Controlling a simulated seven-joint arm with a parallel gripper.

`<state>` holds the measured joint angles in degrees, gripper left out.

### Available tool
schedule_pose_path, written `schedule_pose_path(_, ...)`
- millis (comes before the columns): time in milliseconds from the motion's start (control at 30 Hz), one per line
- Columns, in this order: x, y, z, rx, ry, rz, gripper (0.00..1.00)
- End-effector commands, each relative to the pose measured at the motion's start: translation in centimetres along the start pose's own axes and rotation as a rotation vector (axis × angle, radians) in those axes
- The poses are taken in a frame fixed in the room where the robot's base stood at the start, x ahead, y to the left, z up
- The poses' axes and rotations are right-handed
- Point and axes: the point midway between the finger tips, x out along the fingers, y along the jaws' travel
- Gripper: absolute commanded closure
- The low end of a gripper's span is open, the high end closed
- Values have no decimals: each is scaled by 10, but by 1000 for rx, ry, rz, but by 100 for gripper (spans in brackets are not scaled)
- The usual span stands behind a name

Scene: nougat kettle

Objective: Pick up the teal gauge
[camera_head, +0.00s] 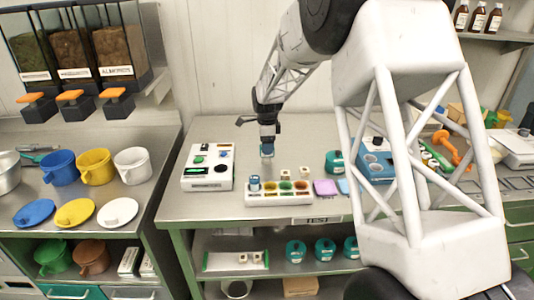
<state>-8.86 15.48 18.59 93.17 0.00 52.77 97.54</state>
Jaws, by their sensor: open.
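A round teal item (335,162), which may be the teal gauge, stands on the steel worktable to the right of my gripper, its right side close to a blue box. More round teal items stand on the shelf below: one at the left (295,250), one in the middle (325,248) and one at the right (351,247), partly behind my arm. I cannot tell which is the gauge. My gripper (267,154) points down above the worktable, left of the upper teal item and apart from it. It is open, with nothing visible held.
A white panel box (208,167) stands left of my gripper. A white tray with coloured wells (278,200) lies in front. Small cream blocks (286,171) and a purple pad (325,187) are nearby. A blue box (374,162) stands right. The table's back middle is clear.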

Motion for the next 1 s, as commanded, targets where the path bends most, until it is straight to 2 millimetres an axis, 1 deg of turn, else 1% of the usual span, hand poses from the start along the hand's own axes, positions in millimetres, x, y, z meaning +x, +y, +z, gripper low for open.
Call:
schedule_pose_path(33, 7, 0, 0, 0, 0, 2, 32)
schedule_pose_path(100, 16, 0, 0, 0, 0, 1, 32)
schedule_pose_path(200, 25, 0, 0, 0, 0, 1, 32)
schedule_pose_path(300, 30, 0, 0, 0, 0, 0, 32)
schedule_pose_path(867, 32, 0, 0, 0, 0, 0, 32)
schedule_pose_path(900, 32, 0, 0, 0, 0, 0, 33)
schedule_pose_path(967, 32, 0, 0, 0, 0, 0, 43)
schedule_pose_path(1000, 32, 0, 0, 0, 0, 0, 49)
